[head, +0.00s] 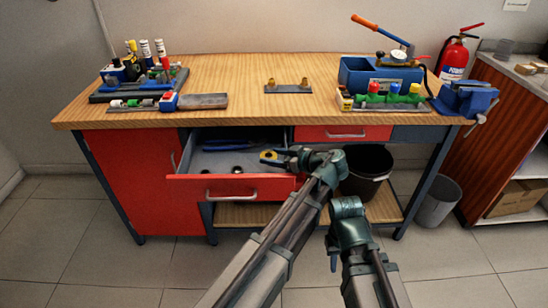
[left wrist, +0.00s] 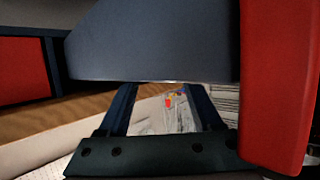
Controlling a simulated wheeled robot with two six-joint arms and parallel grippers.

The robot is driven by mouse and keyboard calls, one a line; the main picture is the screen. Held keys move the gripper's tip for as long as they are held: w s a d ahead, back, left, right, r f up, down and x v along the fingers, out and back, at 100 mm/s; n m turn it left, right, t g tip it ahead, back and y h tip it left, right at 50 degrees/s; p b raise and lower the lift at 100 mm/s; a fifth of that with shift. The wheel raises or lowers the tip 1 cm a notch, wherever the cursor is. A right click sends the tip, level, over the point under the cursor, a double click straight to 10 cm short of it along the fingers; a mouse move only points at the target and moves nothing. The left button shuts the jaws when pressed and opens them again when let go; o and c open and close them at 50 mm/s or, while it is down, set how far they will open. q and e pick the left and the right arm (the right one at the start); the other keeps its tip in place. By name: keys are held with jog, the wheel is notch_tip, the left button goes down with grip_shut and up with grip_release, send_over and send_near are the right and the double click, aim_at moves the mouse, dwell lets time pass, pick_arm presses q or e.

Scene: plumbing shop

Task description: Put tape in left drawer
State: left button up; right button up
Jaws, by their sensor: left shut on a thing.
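The left drawer (head: 232,188) with its red front is pulled open under the bench. My left gripper (head: 274,157) is over the right part of this drawer, shut on a small yellow and dark thing (head: 267,155) that looks like the tape. The gripper hides part of it. In the left wrist view, the fingers (left wrist: 165,105) stand beside a dark blue-grey panel and a red panel, likely of the drawer. The tape is not clear there. My right arm is folded low, right of the left arm; its fingers are not clear.
Blue-handled pliers (head: 230,145) and small round dark things (head: 237,169) lie in the drawer. A closed red drawer (head: 343,133) is to its right. A black bucket (head: 367,172) stands under the bench. The wooden bench top (head: 240,80) holds several tools and fittings.

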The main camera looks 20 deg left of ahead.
pick_arm(q)
jog(key=shift+s+f, duration=0.1)
jog(key=shift+f, duration=0.15)
pick_arm(e)
jog(key=shift+f, duration=0.1)
pick_arm(q)
jog(key=o, duration=1.3)
